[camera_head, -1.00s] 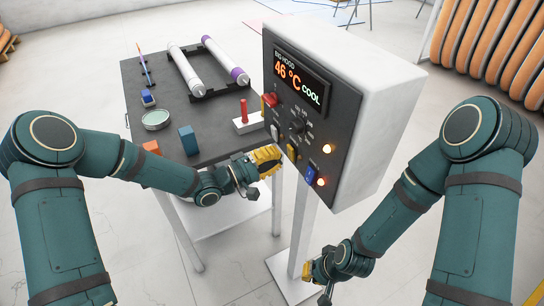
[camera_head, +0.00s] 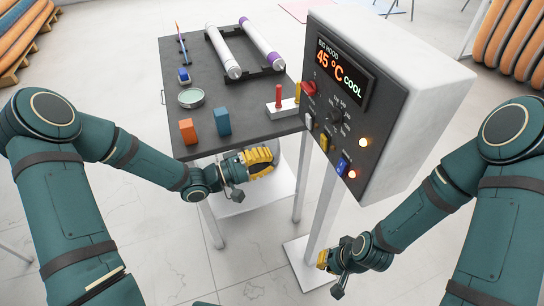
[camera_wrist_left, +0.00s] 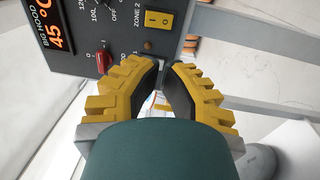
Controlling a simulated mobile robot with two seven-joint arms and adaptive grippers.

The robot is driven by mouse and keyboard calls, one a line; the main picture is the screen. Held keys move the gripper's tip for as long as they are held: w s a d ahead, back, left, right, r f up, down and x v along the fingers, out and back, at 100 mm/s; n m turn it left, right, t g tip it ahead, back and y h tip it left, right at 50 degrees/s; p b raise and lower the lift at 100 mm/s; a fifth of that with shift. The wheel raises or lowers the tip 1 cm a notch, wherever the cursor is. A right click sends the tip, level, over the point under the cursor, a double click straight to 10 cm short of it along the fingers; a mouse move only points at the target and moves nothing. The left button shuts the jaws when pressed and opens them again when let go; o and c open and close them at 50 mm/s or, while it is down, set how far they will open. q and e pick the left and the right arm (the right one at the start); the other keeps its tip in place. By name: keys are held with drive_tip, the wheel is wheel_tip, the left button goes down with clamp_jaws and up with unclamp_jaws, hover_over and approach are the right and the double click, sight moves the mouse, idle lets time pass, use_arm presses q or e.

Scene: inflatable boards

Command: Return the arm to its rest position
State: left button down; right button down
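My left gripper (camera_head: 262,162), with yellow ribbed fingers, hangs in the air past the front right corner of the black-topped table (camera_head: 240,140), left of and apart from the control box (camera_head: 400,110). In the left wrist view its fingers (camera_wrist_left: 161,70) converge with their tips almost together and nothing between them, so it looks shut. My right gripper (camera_head: 322,262) hangs low near the foot of the box's stand; its fingers are small and partly hidden. The box's display (camera_head: 341,66) reads 45 °C COOL in the head view.
The panel has a red switch (camera_head: 309,88), a yellow switch (camera_head: 326,143), a blue switch (camera_head: 343,163) and lit lamps. On the table are white rollers (camera_head: 222,50), an orange block (camera_head: 188,131), a blue block (camera_head: 222,121) and a round dish (camera_head: 191,98). Open floor lies in front.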

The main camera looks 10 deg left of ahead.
idle(0.4)
use_arm(q)
drive_tip(key=s+d+f+m+g+y, duration=0.15)
drive_tip(key=s+f+y, duration=0.25)
drive_tip(key=f+y, duration=0.7)
drive_tip(key=s+a+f+m+g+y, duration=0.1)
drive_tip(key=s+a+f+m+g, duration=0.1)
drive_tip(key=s+f+g, duration=0.4)
drive_tip(key=s+f+m, duration=0.1)
drive_tip(key=s+f, duration=0.2)
drive_tip(key=s, duration=0.4)
drive_tip(key=shift+f, duration=0.3)
drive_tip(key=shift+w+g, duration=0.1)
drive_tip(key=shift+g, duration=0.15)
